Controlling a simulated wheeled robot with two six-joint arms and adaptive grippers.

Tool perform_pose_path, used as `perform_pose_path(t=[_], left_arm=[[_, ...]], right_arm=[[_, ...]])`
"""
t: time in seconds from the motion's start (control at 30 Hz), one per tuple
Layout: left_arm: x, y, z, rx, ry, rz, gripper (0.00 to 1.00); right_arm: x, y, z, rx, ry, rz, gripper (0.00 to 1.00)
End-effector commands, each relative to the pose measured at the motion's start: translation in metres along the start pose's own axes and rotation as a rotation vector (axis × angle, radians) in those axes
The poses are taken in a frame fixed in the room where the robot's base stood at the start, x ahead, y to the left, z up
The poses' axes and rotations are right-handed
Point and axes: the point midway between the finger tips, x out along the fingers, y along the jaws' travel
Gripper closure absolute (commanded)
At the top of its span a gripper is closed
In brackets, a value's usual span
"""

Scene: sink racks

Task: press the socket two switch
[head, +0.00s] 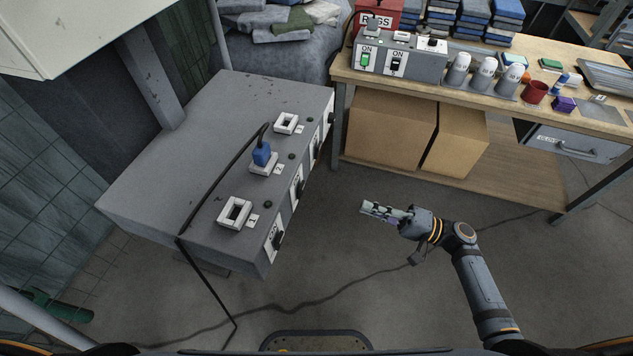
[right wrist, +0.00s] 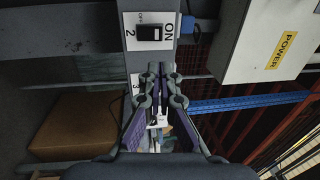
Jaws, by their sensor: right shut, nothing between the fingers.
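A grey socket box (head: 170,205) stands at the left in the head view, with white-framed sockets on top and dark switches on plates along its right side. The numbers on these plates are too small to read there. In the right wrist view, the black switch two (right wrist: 150,33) sits on a white plate marked ON and 2, above the fingertips. A plate marked 3 (right wrist: 135,85) is partly hidden by the fingers. My right gripper (head: 368,208) is shut and empty, right of the box and apart from it; its tips also show in the right wrist view (right wrist: 161,68). My left gripper is out of view.
A blue plug (head: 262,154) with a black cable fills the middle socket. A wooden workbench (head: 490,103) at upper right holds a switch unit (head: 399,60), cups and other items, with cardboard boxes (head: 392,127) below. Open floor lies between box and gripper; a cable crosses it.

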Motion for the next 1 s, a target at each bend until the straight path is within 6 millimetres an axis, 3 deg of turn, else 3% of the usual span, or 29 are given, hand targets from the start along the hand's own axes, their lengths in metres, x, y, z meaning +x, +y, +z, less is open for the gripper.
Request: perform_pose_path(t=[0.23, 0.7, 1.0], left_arm=[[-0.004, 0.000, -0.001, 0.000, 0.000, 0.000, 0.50], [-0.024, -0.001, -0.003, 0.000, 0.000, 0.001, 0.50], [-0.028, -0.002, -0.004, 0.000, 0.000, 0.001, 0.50]], right_arm=[[0.016, -0.002, 0.000, -0.001, 0.000, -0.003, 1.00], [0.114, -0.003, 0.000, 0.001, 0.001, -0.003, 1.00], [0.140, 0.000, 0.000, 0.000, 0.000, 0.001, 1.00]])
